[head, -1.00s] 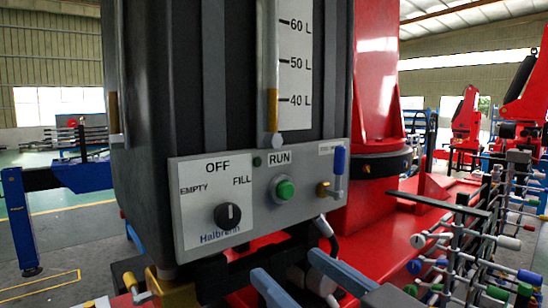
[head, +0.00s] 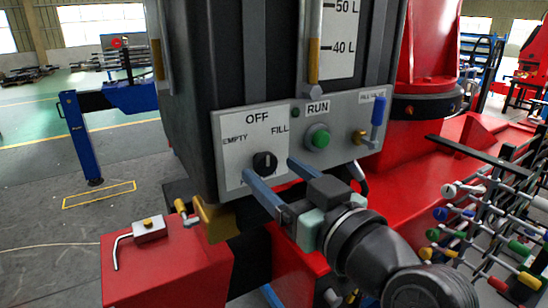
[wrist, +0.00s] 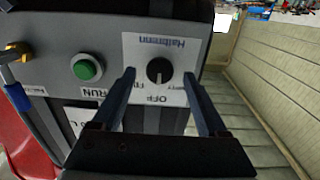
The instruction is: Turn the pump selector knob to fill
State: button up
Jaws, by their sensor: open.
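The pump selector knob (head: 264,162) is a round black knob on the white label of the grey control panel (head: 345,155). The label reads EMPTY at left, OFF at top and FILL at right. The knob's white mark stands about upright, towards OFF. My gripper (head: 269,169) is open in front of the panel, its two blue-grey fingers pointing at the label. In the wrist view the knob (wrist: 159,71) shows between the two fingertips, touching neither as far as I see. I cannot tell how far the tips are from the panel.
A green RUN button (head: 318,138) and a blue-handled lever (head: 378,115) are on the panel right of the knob. A brass-coloured bracket (head: 215,220) is below its left corner. A rack of coloured levers (head: 490,205) stands at right. Open floor lies at left.

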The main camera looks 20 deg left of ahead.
jog(key=shift+w+a, duration=0.4)
jog(key=shift+a, duration=0.1)
grip_shut()
